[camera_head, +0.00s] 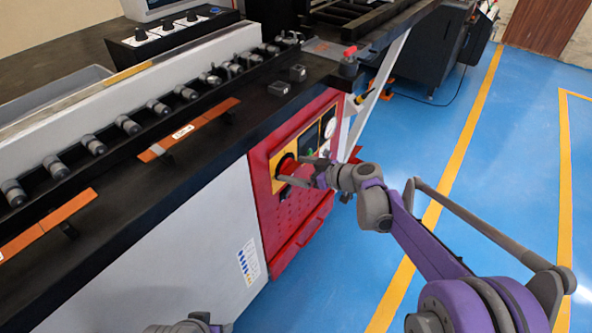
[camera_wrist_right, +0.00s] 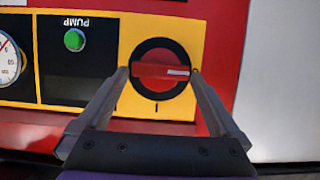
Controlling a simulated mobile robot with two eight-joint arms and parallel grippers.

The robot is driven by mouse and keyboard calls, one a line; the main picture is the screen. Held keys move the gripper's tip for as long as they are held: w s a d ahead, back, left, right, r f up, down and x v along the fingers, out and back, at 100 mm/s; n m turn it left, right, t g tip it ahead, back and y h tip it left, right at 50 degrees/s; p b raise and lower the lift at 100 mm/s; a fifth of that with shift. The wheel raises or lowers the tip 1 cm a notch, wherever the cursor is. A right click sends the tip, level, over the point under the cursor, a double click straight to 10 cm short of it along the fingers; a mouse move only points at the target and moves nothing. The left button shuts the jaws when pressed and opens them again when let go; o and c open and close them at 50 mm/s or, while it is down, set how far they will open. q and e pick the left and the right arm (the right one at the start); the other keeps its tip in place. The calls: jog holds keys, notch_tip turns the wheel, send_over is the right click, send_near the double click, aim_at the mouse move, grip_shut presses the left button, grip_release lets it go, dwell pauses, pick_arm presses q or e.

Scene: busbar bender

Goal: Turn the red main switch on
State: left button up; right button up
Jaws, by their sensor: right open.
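The red main switch (camera_head: 287,166) is a round black dial with a red bar handle on a yellow plate, on the red front panel of the machine. In the right wrist view the handle (camera_wrist_right: 160,71) lies level, its white mark pointing to the picture's right. My right gripper (camera_head: 299,170) is open in front of the switch. In the right wrist view its two fingers (camera_wrist_right: 160,73) stand at the left and right ends of the handle; I cannot tell whether they touch it. A grey part of my left arm shows at the bottom edge of the head view; its jaws cannot be made out.
A green PUMP button (camera_wrist_right: 74,40) and a white gauge (camera_head: 329,128) sit beside the switch. The black machine table (camera_head: 215,150) overhangs the panel. A red-topped post (camera_head: 349,62) stands on its corner. The blue floor (camera_head: 400,165) to the right is clear.

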jog(key=shift+w+a, duration=0.1)
jog(key=shift+a, duration=0.05)
jog(key=shift+c, duration=0.2)
jog(key=c, duration=1.1)
